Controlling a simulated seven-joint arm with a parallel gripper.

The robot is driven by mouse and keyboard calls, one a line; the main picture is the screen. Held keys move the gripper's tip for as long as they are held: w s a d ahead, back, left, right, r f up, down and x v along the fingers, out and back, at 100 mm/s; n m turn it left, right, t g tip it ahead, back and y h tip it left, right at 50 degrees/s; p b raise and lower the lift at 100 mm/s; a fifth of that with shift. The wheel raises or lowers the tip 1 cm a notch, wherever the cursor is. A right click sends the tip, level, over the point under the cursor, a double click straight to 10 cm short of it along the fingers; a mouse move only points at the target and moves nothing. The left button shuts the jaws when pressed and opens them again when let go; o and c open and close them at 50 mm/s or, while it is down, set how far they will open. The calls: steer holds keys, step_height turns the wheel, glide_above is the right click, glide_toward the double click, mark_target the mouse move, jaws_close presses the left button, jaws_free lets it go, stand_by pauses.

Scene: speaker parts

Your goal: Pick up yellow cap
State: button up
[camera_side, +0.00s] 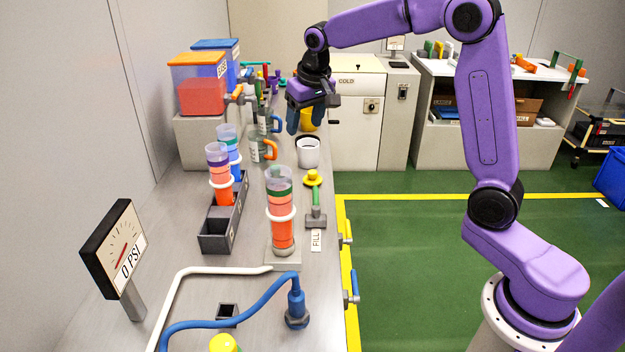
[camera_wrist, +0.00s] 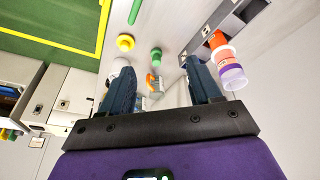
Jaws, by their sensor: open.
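A round yellow cap-like piece (camera_side: 313,177) sits at the upper end of a green-handled fixture on the steel bench in the side view. A round yellow piece, apparently the same one, shows in the wrist view (camera_wrist: 125,42), beyond the left finger. Another yellow item (camera_side: 309,121) is partly hidden behind my gripper, and a yellow top (camera_side: 224,343) shows at the bottom edge. I cannot tell for sure which is the task's cap. My gripper (camera_side: 306,118) is open and empty, above the far part of the bench. In the wrist view its fingers (camera_wrist: 161,78) stand apart.
A white mug (camera_side: 307,152) and an orange-handled cup (camera_side: 262,148) stand near my gripper. A clear tube of orange rings (camera_side: 281,210), a dark rack (camera_side: 223,218) with ring-filled cups and a gauge (camera_side: 116,252) stand closer. Storage boxes (camera_side: 198,82) are at the left.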

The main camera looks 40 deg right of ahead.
steer(key=w+d+f+m+h, duration=0.15)
steer(key=w+d+m, duration=0.45)
steer(key=d, duration=0.7)
steer(key=n, duration=0.1)
glide_toward(313, 172)
steer(key=shift+t, duration=0.3)
steer(key=shift+x, duration=4.45)
steer(key=shift+s, duration=0.15)
steer(key=c, duration=1.1)
